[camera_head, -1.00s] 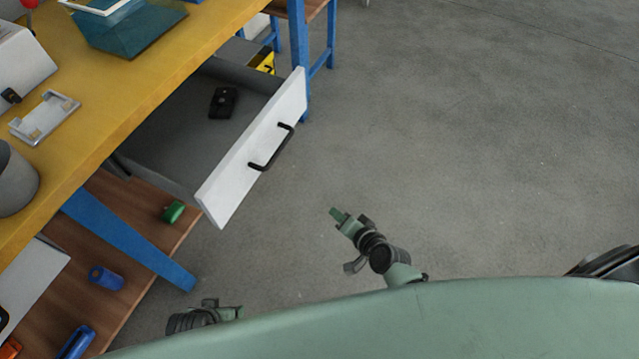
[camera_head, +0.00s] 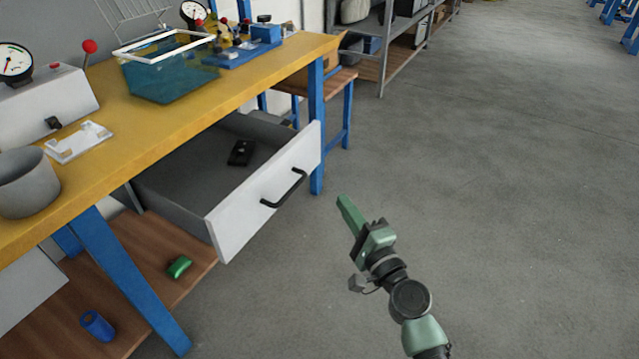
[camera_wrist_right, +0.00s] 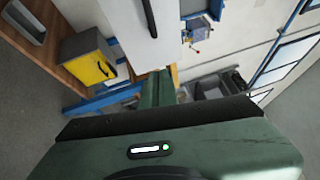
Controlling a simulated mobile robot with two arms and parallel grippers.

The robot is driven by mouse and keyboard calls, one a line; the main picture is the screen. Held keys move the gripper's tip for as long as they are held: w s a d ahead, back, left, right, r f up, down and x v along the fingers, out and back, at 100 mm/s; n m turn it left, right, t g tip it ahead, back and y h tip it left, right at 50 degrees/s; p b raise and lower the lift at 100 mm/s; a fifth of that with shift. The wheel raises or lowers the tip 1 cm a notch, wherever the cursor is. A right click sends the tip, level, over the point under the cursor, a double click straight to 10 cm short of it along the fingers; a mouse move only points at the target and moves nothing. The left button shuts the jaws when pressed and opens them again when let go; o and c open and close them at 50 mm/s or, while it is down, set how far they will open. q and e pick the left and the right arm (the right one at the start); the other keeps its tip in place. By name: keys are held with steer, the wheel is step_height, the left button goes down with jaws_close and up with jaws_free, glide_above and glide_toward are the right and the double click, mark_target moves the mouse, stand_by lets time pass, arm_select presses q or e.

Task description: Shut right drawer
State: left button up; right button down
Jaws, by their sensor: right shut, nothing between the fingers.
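The right drawer (camera_head: 268,190) stands pulled open under the yellow workbench, with a white front and a black bar handle (camera_head: 284,188). A small black object (camera_head: 240,152) lies inside on the grey drawer floor. My right gripper (camera_head: 344,208) is shut and empty. It is in front of the drawer, to the right of the handle and apart from the white front. In the right wrist view, the green fingers (camera_wrist_right: 158,90) point toward the white drawer front (camera_wrist_right: 125,20), whose dark handle (camera_wrist_right: 149,18) shows at the top. My left gripper is not in view.
The yellow bench top (camera_head: 150,125) carries a teal tank (camera_head: 170,75), a grey pot (camera_head: 28,182) and gauges. A lower wooden shelf (camera_head: 150,260) holds a green item (camera_head: 180,267) and a blue cylinder (camera_head: 97,325). The grey floor to the right is clear.

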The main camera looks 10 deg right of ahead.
steer(key=w+a+r, duration=0.1)
steer(key=w+a, duration=0.4)
steer(key=w, duration=0.1)
steer(key=shift+w+p, duration=0.15)
steer(key=shift+p, duration=0.25)
steer(key=shift+a+r, duration=0.1)
steer(key=shift+w, duration=0.1)
